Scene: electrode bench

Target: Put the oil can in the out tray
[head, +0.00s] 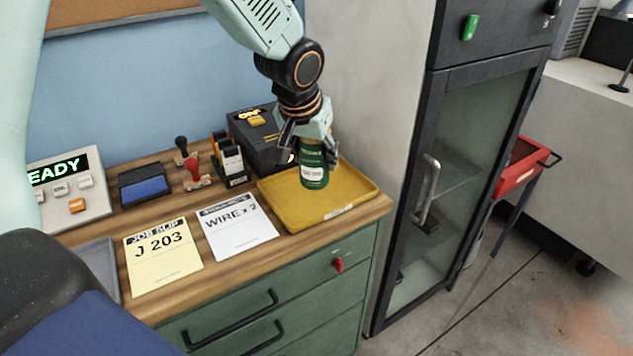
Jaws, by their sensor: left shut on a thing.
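The oil can (314,173) is a green cylinder with a white label band. It is upright over the yellow out tray (285,214), toward the tray's back middle. I cannot tell for sure whether its base touches the tray floor. My left gripper (309,146) comes down from above and is shut on the can's upper part, hiding its top. The tray lies at the right end of the wooden bench top and holds nothing else that I can see. My right gripper is not in view.
A dark box machine (258,135) stands close behind the tray. A tape dispenser (231,160), stamps (194,176) and a blue ink pad (146,187) are to the left. Paper cards (236,230) lie left of the tray. A glass-door cabinet (450,170) stands to the right.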

